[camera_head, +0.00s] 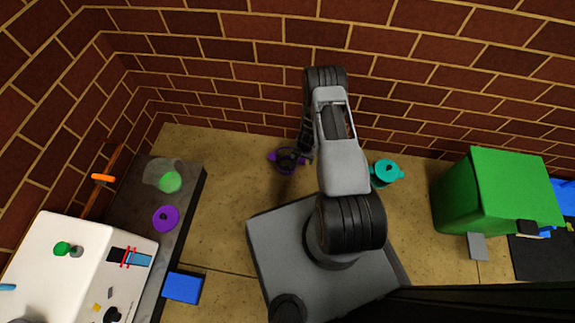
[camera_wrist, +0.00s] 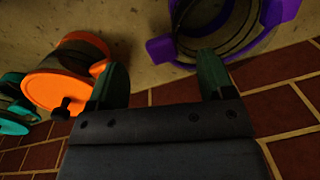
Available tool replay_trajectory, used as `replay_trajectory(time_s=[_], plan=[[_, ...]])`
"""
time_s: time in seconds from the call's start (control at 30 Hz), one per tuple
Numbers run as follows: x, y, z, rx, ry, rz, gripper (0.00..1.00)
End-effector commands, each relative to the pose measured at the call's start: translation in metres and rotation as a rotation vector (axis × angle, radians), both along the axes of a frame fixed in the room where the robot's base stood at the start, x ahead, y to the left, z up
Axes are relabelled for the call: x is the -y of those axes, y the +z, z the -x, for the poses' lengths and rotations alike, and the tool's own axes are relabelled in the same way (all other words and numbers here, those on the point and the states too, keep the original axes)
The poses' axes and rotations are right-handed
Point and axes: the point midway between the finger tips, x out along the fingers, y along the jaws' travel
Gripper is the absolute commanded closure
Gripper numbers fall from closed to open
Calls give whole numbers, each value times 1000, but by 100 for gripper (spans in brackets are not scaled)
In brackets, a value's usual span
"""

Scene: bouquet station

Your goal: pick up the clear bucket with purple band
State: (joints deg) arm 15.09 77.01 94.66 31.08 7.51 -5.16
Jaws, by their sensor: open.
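The clear bucket with a purple band (camera_head: 273,156) stands on the floor by the brick wall, partly covered by my gripper (camera_head: 297,154) in the head view. In the wrist view, part of the bucket (camera_wrist: 281,15) shows at the top right, with its purple rim and a purple side lug; the upper edge of the picture cuts it off. My gripper (camera_wrist: 164,75) is open, with nothing between its two dark fingers. The right finger appears close to the purple rim; I cannot tell whether they touch.
An orange-lidded bucket (camera_wrist: 55,88) lies left of the fingers in the wrist view. A teal-lidded bucket (camera_head: 385,171) stands right of my arm. A green box (camera_head: 490,190) is further right. A dark bench (camera_head: 190,185) holds a purple lid (camera_head: 165,219) at left.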

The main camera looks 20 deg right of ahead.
Motion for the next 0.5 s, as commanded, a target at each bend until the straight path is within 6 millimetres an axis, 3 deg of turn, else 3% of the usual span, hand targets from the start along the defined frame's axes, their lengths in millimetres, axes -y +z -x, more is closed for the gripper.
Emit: replay_trajectory(time_s=[0.3, 0.5], plan=[[-3, -43, -3, -1, 1, -1, 25], [-4, -49, -3, 0, 1, 0, 25]])
